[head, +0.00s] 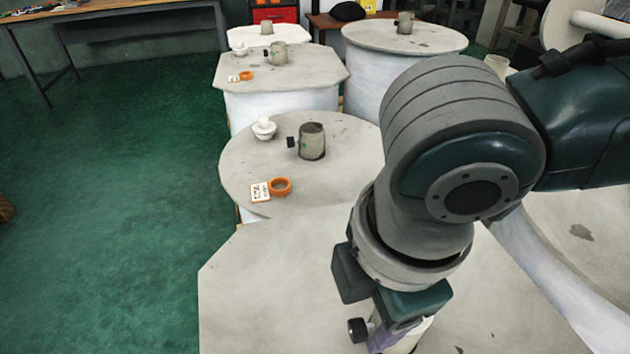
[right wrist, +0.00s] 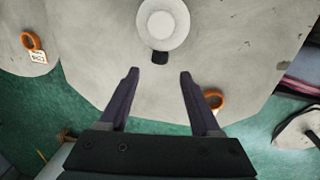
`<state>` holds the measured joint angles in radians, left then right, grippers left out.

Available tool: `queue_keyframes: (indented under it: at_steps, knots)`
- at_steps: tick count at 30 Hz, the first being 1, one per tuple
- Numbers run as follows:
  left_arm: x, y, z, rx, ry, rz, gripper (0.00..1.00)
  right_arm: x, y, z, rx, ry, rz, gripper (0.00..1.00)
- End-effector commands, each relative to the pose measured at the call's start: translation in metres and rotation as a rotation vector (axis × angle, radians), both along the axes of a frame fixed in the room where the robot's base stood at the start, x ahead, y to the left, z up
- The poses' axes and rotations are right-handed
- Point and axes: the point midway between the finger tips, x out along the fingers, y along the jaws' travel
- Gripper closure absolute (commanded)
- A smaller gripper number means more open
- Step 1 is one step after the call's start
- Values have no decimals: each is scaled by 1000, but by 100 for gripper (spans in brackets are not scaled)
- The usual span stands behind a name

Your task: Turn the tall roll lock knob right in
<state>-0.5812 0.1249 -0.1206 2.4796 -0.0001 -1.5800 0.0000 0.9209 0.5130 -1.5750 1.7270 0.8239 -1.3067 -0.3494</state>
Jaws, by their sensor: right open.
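A black lock knob (right wrist: 160,58) sticks out from the side of a pale round post (right wrist: 165,22) on the roll top below my right gripper. In the head view the knob (head: 358,331) shows at the bottom, left of the fingers, and the post is mostly hidden. My right gripper (right wrist: 158,76) is open and points down over the near roll top (head: 245,290). In the right wrist view its two dark fingers stand apart, one on each side of the knob's line, with the knob just beyond the tips. Contact cannot be told. My left gripper is not in view.
An orange ring (right wrist: 214,99) lies near one finger. Behind stands a round-topped roll (head: 245,150) with a grey post (head: 312,141), a black knob (head: 291,142), a white knob-like piece (head: 264,128) and an orange ring (head: 280,186). More rolls stand farther back. Green floor lies clear at left.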

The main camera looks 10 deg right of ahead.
Motion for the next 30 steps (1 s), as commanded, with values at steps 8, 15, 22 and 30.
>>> queue_keyframes:
  at_steps: [8, 15, 22, 30]
  knots:
    - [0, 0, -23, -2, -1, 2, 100, 6, 0, -54, -2, 0, 1, 36]
    - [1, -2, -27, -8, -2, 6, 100, 9, 1, -68, -1, -1, 2, 36]
    - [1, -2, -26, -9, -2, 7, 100, 8, 1, -67, -1, -1, 2, 37]
    - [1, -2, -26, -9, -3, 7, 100, 9, 1, -67, -1, -1, 2, 67]
